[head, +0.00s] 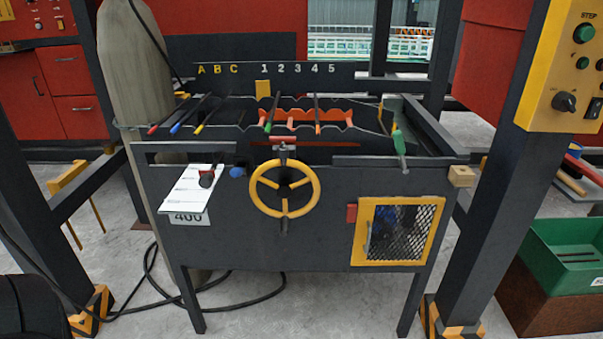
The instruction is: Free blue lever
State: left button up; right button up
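A rod with a blue end (176,128) lies between a red-ended rod (153,130) and a yellow-ended rod (198,129) at the left of the dark machine's top, below the letters A B C. It slants back over the notched rack. Whether something holds it there is too small to tell. A separate blue knob (237,172) sits on the front panel, right of a white sheet (190,188) and a black-and-red handle (207,179). Neither of my grippers shows in the head view.
A yellow handwheel (285,188) and a yellow-framed mesh door (398,231) are on the machine front. Dark posts (492,170) stand either side. A black cable (150,285) loops on the floor. A green bin (566,255) stands at right.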

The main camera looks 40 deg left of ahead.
aim_at(239, 171)
jog(key=z, duration=0.05)
jog(key=k, duration=0.8)
jog(key=u, duration=1.3)
jog(key=i, duration=0.5)
jog(key=u, duration=0.8)
jog(key=i, duration=0.35)
jog(key=z, duration=0.85)
